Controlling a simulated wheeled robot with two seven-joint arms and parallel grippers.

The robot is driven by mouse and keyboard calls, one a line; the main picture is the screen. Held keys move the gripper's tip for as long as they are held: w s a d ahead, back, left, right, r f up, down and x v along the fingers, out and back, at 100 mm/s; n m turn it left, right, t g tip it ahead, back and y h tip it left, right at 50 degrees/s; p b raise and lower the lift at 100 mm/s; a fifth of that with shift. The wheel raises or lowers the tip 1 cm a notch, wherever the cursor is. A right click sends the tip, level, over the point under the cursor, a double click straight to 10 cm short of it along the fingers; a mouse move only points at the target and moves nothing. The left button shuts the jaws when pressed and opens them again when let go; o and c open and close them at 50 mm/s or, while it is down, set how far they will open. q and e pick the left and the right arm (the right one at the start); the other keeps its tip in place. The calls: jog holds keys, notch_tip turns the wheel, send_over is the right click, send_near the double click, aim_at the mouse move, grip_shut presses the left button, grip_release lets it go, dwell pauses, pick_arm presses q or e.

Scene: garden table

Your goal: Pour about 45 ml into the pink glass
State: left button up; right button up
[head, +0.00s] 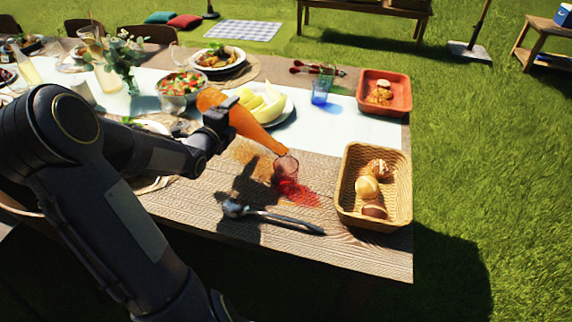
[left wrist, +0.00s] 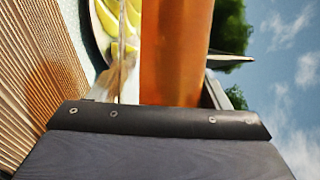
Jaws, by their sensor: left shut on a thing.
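My left gripper (head: 220,118) is shut on an orange bottle (head: 243,122), which is tilted with its neck down to the right. The bottle's mouth is at the rim of the pink glass (head: 286,166), which stands on the bare wood of the table. I cannot tell whether liquid is flowing or how much is in the glass. Reddish light and shadow lie on the wood beside the glass. In the left wrist view the orange bottle (left wrist: 176,55) stands between the fingers. My right gripper is not in view.
A wicker basket of rolls (head: 345,205) stands right of the glass, and a ladle (head: 275,216) lies in front. A plate of melon (head: 287,108), a blue glass (head: 320,93) and a red tray (head: 402,107) are behind. Grass lies beyond the table's right edge.

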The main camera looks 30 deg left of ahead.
pick_arm(q)
jog(key=shift+r+b, duration=0.4)
jog(key=shift+r, duration=0.1)
dwell(0.8)
